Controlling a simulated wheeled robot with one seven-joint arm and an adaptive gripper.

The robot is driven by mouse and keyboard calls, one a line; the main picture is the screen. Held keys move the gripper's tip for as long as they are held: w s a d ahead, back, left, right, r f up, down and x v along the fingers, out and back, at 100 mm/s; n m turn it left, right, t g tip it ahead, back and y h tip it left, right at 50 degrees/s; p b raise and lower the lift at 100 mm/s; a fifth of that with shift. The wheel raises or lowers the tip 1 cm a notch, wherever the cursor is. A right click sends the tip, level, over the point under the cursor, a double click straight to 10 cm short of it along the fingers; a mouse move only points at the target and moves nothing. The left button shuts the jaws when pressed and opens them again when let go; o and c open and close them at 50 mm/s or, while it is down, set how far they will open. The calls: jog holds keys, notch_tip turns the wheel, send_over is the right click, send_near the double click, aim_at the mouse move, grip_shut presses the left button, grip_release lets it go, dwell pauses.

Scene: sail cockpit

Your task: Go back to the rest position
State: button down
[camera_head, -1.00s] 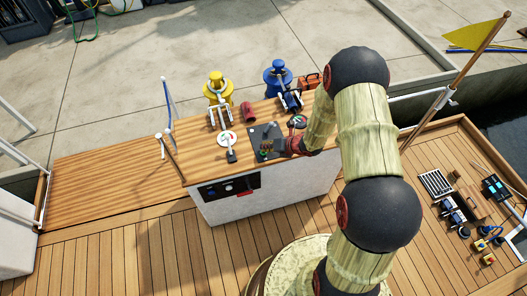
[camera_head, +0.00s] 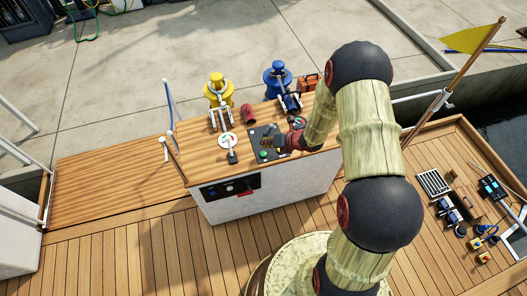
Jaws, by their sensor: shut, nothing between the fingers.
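My gripper (camera_head: 275,141) is small in the head view, at the end of my bamboo-like arm. It is over the dark control panel (camera_head: 261,158) on the wooden console top, and its fingers look shut and empty. A green button shows on the panel near the fingertips. My wrist and gripper hide part of the panel's right side. I cannot tell how high the fingertips are above the panel.
A white round dial with a lever (camera_head: 229,143) is left of the panel. Yellow (camera_head: 217,90) and blue (camera_head: 277,77) winches stand behind, with a red cylinder (camera_head: 247,113) between. Several loose parts lie on the right deck (camera_head: 410,240).

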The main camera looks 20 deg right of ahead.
jog(key=shift+r+p, duration=0.55)
jog(key=shift+r, duration=0.45)
dwell(0.8)
